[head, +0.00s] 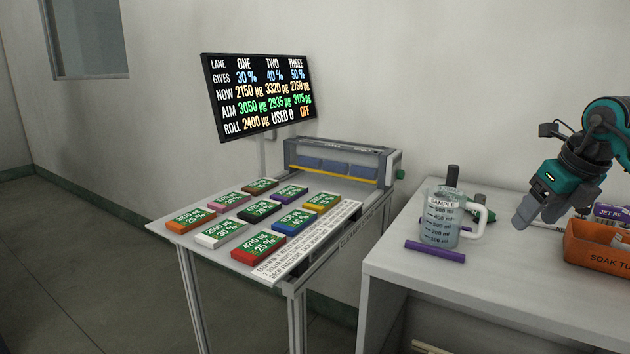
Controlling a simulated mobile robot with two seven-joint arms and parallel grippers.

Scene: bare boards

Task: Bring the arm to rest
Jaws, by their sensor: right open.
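My right gripper (528,213) hangs at the end of my teal and dark right arm, which comes in from the right edge. It is above the right-hand white table, just right of the clear measuring jug (442,218) marked SAMPLE. The gripper points down and to the left and is open, with nothing seen in it. From this angle I cannot tell whether the fingertips touch anything. My left gripper is not in view.
A purple marker-like stick (435,251) lies before the jug; a dark cylinder (453,176) stands behind. An orange SOAK tub (597,247) is at right. The left table (180,226) holds several coloured labelled blocks and a roller unit (335,163) under a screen (260,95).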

